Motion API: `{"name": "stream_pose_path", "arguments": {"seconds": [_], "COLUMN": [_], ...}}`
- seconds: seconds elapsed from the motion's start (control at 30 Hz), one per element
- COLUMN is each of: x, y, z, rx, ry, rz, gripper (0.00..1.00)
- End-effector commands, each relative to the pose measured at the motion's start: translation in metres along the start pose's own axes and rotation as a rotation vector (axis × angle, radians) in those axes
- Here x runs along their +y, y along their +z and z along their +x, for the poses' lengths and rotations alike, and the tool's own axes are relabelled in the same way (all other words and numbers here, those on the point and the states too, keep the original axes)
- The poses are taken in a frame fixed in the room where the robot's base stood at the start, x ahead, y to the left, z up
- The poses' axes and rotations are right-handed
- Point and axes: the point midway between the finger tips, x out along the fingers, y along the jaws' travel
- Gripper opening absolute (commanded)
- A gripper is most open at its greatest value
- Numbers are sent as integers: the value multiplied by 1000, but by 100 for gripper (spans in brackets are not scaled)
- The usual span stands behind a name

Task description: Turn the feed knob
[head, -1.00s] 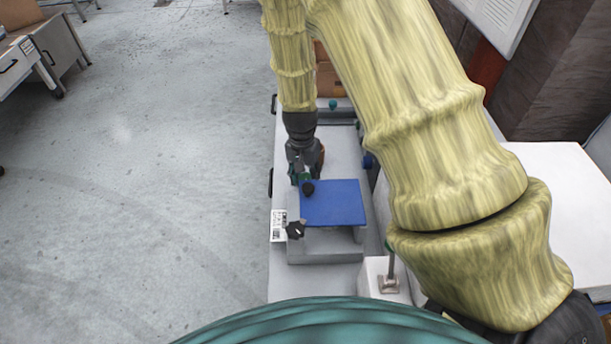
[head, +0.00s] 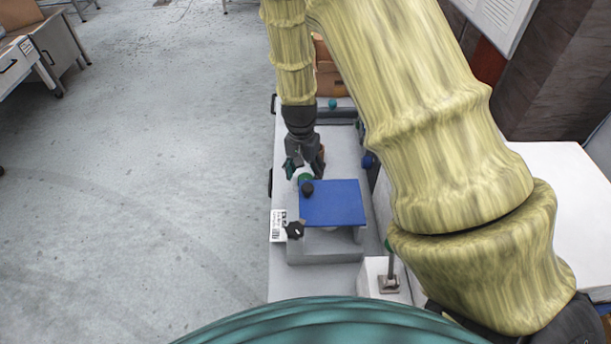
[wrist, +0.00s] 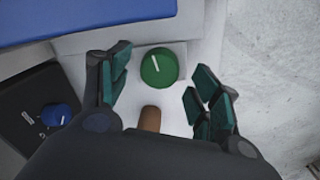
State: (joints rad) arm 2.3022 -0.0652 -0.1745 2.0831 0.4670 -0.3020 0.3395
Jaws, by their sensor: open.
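A round green knob (wrist: 158,68) with a white pointer line shows in the wrist view. The line points up and slightly left. The knob sits on the pale side of a machine with a blue plate (wrist: 90,18). In the head view the green knob (head: 304,179) is partly visible at the plate's far left corner. My gripper (wrist: 158,82) is open, with its green-padded fingers apart on either side of the knob and a gap to each. Nothing is held. No label shows which knob is the feed knob.
The blue plate (head: 333,203) has black knobs (head: 307,188) (head: 295,229) at its left corners. A brown peg (wrist: 150,118) stands between my fingers' bases. A dark box with a blue knob (wrist: 55,115) is at left. Open floor (head: 150,180) lies left of the bench.

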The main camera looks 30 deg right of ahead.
Motion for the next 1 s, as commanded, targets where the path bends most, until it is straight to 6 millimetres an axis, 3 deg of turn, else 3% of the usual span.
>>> {"name": "stream_pose_path", "arguments": {"seconds": [0.4,0.6,1.0], "x": [0,0,1], "y": [0,0,0], "z": [-66,-90,-102], "rx": [2,1,-1], "ry": [-1,-1,1], "rz": [-1,1,0], "gripper": [63,63,63]}}
